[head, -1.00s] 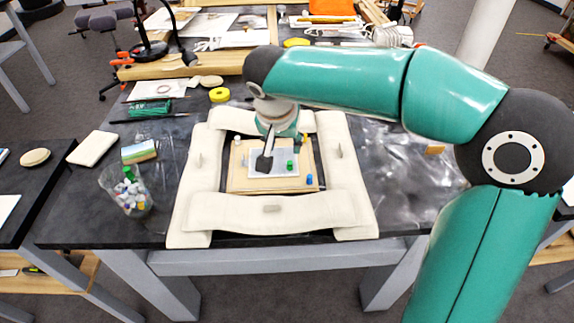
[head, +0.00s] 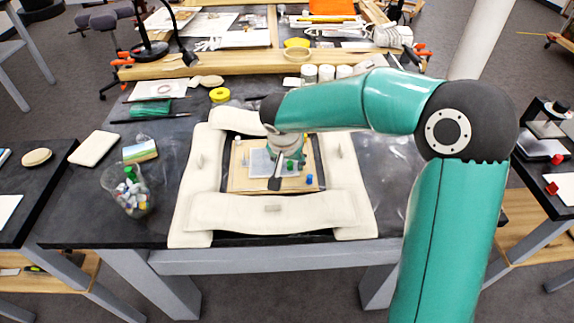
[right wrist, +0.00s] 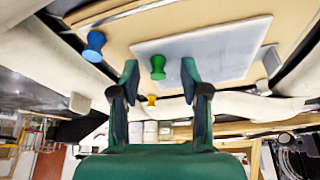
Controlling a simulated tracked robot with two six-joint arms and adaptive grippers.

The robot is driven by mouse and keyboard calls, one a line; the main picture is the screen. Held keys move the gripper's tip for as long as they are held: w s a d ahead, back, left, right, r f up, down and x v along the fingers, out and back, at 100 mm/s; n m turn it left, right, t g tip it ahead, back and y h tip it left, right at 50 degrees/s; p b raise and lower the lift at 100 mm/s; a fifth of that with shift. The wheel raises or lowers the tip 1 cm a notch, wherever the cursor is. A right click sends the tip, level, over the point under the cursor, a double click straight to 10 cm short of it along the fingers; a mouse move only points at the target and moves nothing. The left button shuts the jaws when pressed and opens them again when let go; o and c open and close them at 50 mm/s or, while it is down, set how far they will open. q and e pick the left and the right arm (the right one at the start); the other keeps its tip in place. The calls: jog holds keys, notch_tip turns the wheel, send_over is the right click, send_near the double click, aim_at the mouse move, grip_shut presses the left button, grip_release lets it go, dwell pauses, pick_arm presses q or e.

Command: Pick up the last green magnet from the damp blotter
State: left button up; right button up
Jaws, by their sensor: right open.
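A green magnet (head: 290,165) stands on the pale grey blotter (head: 258,162), which lies on a tan board (head: 240,184). My right gripper (head: 281,174) is open and low over the blotter. In the right wrist view the green magnet (right wrist: 158,66) shows between and just beyond the spread fingers of my right gripper (right wrist: 159,72), with gaps on both sides. A blue magnet (head: 309,179) stands on the board beside the blotter; it also shows in the right wrist view (right wrist: 95,46). My left gripper is not in view.
A thick cream padded frame (head: 275,212) surrounds the board. A clear cup (head: 128,195) of small coloured pieces stands at the left. A yellow tape roll (head: 219,95) lies behind the frame.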

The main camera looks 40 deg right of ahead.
jog(key=c, duration=0.8)
jog(key=shift+r, duration=0.1)
